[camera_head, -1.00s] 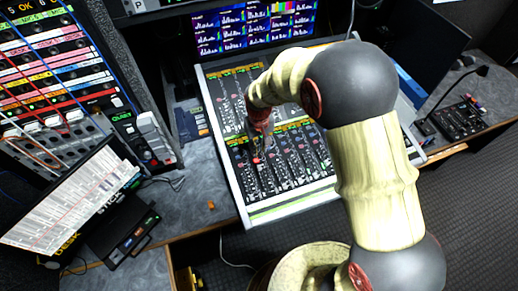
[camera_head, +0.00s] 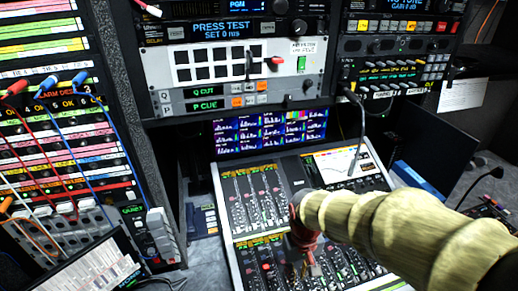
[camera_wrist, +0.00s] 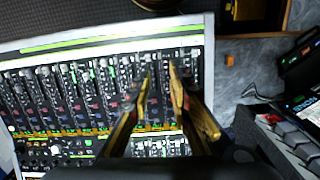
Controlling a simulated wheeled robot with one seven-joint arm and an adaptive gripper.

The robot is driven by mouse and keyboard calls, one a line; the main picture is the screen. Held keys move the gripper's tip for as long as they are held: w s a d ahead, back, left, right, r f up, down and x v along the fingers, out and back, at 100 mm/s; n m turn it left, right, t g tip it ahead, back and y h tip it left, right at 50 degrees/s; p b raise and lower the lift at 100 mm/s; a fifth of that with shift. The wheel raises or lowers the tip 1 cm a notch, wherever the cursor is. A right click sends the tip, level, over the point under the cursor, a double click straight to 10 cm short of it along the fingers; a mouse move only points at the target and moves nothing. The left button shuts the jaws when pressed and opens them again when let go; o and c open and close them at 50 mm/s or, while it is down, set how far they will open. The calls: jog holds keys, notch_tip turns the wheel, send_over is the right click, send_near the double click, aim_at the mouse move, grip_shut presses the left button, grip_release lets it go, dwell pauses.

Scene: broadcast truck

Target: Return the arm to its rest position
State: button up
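My arm (camera_head: 400,230) reaches in from the right edge of the head view, with pale yellow covering and a red wrist. My gripper (camera_head: 312,268) points down over the slanted mixing console (camera_head: 222,215), small and partly unclear there. In the wrist view my gripper (camera_wrist: 160,68) shows two brass-coloured fingers apart, with console faders visible between them. Nothing is held. I cannot tell the exact height of the fingertips above the console.
A rack (camera_head: 240,75) with a button panel stands behind the console, above a monitor (camera_head: 270,132). A thin gooseneck microphone (camera_head: 361,130) rises at the console's back. A patch bay with cables (camera_head: 60,130) is at left. A dark screen (camera_head: 430,150) stands at right.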

jog(key=s+d+r+m+t+b, duration=0.2)
jog(key=s+d+r+t+b, duration=0.3)
jog(key=s+d+r, duration=0.3)
notch_tip(320, 180, up, 3)
jog(key=s, duration=0.2)
jog(key=shift+s+d+m+t+b, duration=0.2)
jog(key=shift+s+m+t+b, duration=0.1)
jog(key=shift+t, duration=0.1)
jog(key=shift+r, duration=0.1)
